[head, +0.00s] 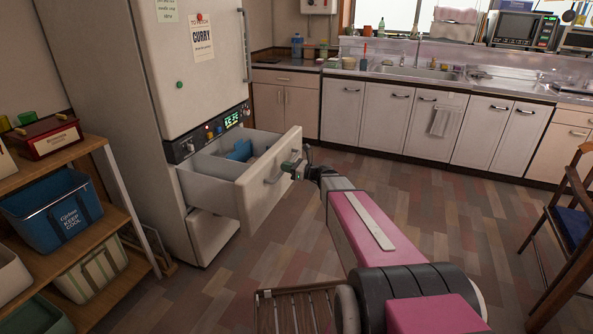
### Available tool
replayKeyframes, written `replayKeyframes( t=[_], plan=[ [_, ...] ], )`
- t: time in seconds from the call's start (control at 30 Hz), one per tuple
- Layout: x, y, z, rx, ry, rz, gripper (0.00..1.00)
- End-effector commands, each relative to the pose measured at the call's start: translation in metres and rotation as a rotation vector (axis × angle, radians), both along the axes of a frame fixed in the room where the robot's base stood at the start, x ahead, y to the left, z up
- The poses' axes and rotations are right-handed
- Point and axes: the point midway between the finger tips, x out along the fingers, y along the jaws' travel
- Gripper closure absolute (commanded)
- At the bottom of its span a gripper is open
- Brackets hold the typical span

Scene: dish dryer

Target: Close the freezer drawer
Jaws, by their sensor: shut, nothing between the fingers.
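The white freezer drawer (214,199) is pulled out from the lower part of the tall white fridge (205,85). Its front panel (255,205) faces right and carries a handle (273,177). A blue item (240,151) lies inside the drawer. My gripper (294,168) is shut with nothing held, at the end of my pink arm. It is at the outer side of the drawer front, near the handle's right end. I cannot tell whether it touches the panel.
A wooden shelf (112,206) with bins stands at the left. Kitchen cabinets (385,112) line the back. A chair (570,225) is at the right edge, and a slatted wooden piece (295,308) is at the bottom. The wooden floor between drawer and cabinets is clear.

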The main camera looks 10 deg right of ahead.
Motion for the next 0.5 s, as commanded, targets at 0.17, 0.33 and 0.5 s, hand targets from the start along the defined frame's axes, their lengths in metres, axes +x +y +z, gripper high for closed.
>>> replayKeyframes(
  t=[0.17, 0.33, 0.5],
  plan=[
    [0.016, 0.026, 0.0, -0.001, 0.0, 0.002, 1.0],
    [0.023, 0.039, 0.0, -0.001, -0.001, 0.001, 1.0],
    [0.025, 0.044, 0.0, 0.0, 0.0, 0.0, 1.0]
  ],
)
